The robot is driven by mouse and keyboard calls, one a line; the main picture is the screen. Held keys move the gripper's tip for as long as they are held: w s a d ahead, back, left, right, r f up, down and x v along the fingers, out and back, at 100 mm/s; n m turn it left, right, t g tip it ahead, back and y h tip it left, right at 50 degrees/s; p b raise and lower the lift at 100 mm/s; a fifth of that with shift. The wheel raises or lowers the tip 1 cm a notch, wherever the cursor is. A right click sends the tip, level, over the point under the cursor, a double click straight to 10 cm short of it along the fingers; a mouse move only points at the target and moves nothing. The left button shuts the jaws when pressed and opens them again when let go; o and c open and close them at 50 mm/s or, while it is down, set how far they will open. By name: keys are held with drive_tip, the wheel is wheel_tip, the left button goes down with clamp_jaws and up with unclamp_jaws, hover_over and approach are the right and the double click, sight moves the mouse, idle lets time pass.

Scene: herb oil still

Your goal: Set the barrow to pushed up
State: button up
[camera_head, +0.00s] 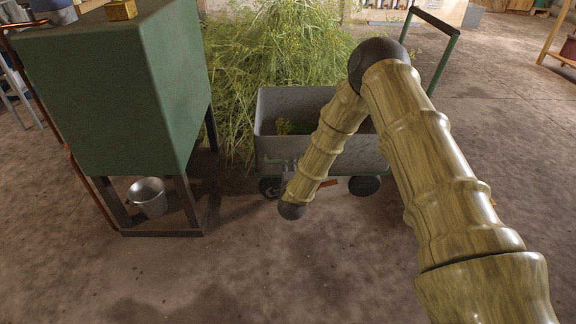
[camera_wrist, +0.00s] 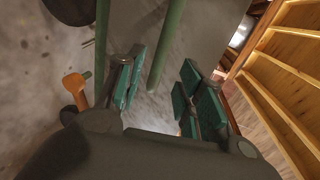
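The barrow (camera_head: 272,110) is a grey open tub on dark wheels, with a green frame and a tall green handle (camera_head: 444,62) at its right rear. A little greenery lies in the tub. My arm crosses in front of the barrow and hides part of it. My gripper (camera_wrist: 163,65) is open in the wrist view, its teal pads apart. A green bar (camera_wrist: 168,42) shows between the pads; I cannot tell if they touch it. The barrow's grey wall (camera_wrist: 215,30) appears beyond. In the head view my gripper is low at the barrow's near side, mostly hidden.
A green tank (camera_head: 110,95) on dark legs stands left of the barrow, with a metal bucket (camera_head: 148,198) under it. A heap of cut herbs (camera_head: 275,45) lies behind the barrow. An orange-ended lever (camera_wrist: 75,88) and a wooden rack (camera_wrist: 285,75) show in the wrist view. The near floor is clear.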

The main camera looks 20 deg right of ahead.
sight(289, 162)
drive_tip(key=b+x, duration=0.2)
drive_tip(key=x, duration=0.4)
drive_tip(key=shift+w, duration=0.3)
clamp_jaws()
